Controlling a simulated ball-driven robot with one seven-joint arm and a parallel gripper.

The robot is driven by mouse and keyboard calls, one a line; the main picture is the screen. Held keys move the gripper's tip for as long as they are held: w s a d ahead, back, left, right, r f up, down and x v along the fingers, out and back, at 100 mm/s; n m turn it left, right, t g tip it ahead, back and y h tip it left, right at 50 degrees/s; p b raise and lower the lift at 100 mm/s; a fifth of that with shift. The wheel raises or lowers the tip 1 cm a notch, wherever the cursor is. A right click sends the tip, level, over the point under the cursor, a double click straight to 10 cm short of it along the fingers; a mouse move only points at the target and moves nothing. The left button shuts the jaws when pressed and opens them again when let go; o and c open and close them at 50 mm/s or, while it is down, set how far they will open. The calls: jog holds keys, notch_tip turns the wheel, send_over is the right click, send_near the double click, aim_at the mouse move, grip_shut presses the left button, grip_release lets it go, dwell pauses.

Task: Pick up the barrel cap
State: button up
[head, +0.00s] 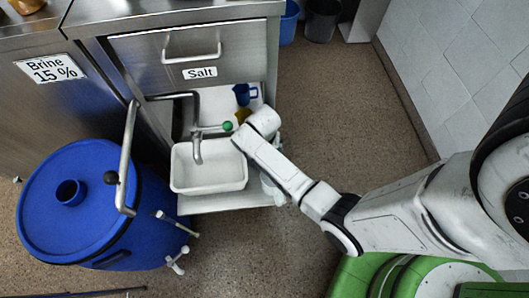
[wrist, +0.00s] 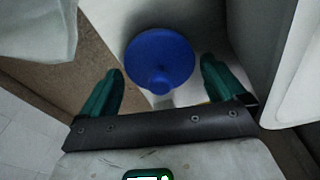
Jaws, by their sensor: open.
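The barrel cap (wrist: 160,60) is a round blue disc with a small knob in the wrist view. It sits on a pale surface, between and slightly ahead of the fingers of my gripper (wrist: 160,78). The green fingers are open, one on each side of it, with gaps on both sides. I cannot tell how far below the fingers it lies. In the head view my arm's end covers the spot, and the cap does not show there. The blue barrel (head: 150,215) stands at the left, with an open blue neck (head: 70,192) on its lid.
A white basin (head: 208,168) stands on the pulled-out shelf beside my arm, under a metal pipe (head: 197,145). A blue jug (head: 243,93) and a yellow item (head: 242,115) are behind. The Salt drawer (head: 170,52) is above. The floor (head: 325,120) to the right is clear.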

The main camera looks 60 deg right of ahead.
jog(key=shift+c, duration=0.3)
jog(key=shift+r, duration=0.1)
jog(key=c, duration=0.8)
